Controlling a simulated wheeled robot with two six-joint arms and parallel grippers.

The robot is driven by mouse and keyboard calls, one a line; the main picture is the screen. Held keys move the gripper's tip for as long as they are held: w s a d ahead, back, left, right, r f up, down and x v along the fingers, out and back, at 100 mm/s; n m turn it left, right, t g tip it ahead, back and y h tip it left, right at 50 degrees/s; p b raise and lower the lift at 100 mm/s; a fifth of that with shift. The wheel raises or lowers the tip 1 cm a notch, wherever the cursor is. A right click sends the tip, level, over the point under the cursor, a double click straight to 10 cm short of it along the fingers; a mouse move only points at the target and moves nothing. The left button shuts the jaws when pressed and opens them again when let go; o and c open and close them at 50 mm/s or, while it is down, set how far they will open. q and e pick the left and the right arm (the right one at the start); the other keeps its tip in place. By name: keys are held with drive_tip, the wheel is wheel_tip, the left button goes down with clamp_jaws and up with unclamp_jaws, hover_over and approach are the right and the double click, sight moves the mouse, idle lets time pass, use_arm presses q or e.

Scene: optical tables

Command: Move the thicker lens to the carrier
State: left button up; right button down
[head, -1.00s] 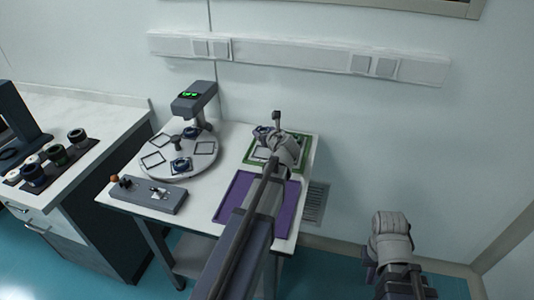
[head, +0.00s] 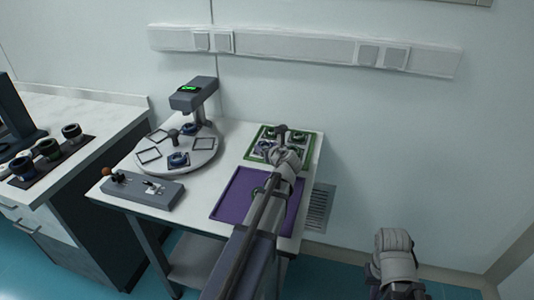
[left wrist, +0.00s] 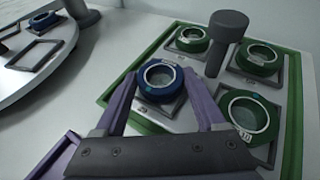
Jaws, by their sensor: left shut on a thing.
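My left gripper (left wrist: 160,80) has purple fingers and is shut on a blue-ringed lens (left wrist: 162,94). The lens is at a square holder in the near left part of the green-edged tray (left wrist: 119,106). I cannot tell if it rests fully in that holder. Several green-ringed lenses (left wrist: 248,115) sit in the other holders. In the head view the left gripper is over the green-edged tray (head: 312,152), its fingers mostly hidden by its wrist. Another blue-ringed lens (head: 179,159) sits on the round turntable (head: 205,160). My right arm is at the lower right; its fingers cannot be made out.
A dark post with a round top (left wrist: 228,28) rises from the middle of the tray. A control box (head: 140,188) and an instrument (head: 194,94) stand to the left.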

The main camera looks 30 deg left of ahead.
use_arm(q)
drive_tip(key=shift+f, duration=0.25)
drive_tip(key=o, duration=1.4)
drive_tip(key=shift+s, duration=0.1)
drive_tip(key=shift+o, duration=0.5)
drive_tip(key=shift+r, duration=0.35)
drive_tip(key=p+v, duration=0.5)
drive_tip(key=v, duration=0.7)
drive_tip(key=shift+d+f, duration=0.1)
